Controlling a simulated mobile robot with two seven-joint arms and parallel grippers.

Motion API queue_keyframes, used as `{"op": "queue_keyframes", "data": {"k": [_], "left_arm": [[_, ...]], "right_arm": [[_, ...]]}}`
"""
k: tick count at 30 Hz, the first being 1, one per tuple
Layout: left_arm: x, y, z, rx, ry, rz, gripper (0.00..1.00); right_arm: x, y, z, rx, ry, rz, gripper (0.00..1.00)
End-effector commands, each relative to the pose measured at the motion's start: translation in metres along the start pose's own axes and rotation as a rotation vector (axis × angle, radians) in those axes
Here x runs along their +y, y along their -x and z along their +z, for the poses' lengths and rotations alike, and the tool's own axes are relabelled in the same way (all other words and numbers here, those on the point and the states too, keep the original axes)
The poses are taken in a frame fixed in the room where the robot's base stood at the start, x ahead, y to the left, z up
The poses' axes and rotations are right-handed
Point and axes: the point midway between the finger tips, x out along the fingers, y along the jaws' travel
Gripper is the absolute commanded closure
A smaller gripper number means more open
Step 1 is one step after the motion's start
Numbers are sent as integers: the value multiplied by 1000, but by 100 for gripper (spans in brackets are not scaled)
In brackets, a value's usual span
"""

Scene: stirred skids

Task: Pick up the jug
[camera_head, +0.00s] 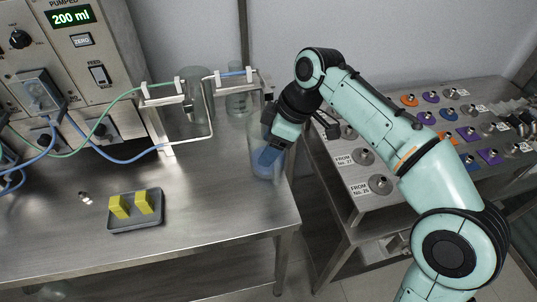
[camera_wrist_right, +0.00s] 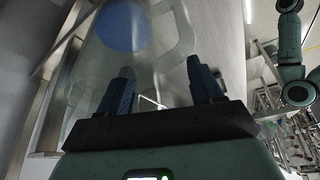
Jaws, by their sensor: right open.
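The jug (camera_head: 256,150) is clear, with blue liquid low inside. It stands upright at the right end of the steel bench in the head view. In the right wrist view its clear wall (camera_wrist_right: 88,62) and looped handle (camera_wrist_right: 183,40) show beyond the fingers, with the blue liquid (camera_wrist_right: 124,27) at the top. My right gripper (camera_head: 268,156) is at the jug's right side, partly covering it. Its two fingers (camera_wrist_right: 161,88) are apart, and the handle shows beyond and between them. I cannot tell whether they touch it. My left gripper is not in view.
Tubes on a white rack (camera_head: 165,100) run from the pump unit (camera_head: 85,60) beside the jug. Glass vessels (camera_head: 197,95) stand behind. A grey tray (camera_head: 124,223) with yellow blocks lies at front left. A second bench (camera_head: 367,203) with coloured fittings stands right, across a gap.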

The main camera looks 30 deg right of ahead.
Motion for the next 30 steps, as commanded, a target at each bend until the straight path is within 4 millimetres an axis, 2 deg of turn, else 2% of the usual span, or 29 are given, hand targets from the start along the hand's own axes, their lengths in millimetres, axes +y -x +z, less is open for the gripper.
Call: {"op": "queue_keyframes", "data": {"k": [1,6,14,20,21,30], "left_arm": [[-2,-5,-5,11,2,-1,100],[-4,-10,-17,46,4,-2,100],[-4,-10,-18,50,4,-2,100],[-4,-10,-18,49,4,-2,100],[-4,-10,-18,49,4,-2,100],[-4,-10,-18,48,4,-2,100]], "right_arm": [[0,-12,2,-3,0,-4,35],[0,-30,1,-2,-1,-1,35],[0,-32,0,0,-1,0,35],[0,-32,0,-1,-1,-1,97],[0,-32,0,-1,-1,-1,100],[0,-32,0,0,-1,-2,100]]}}
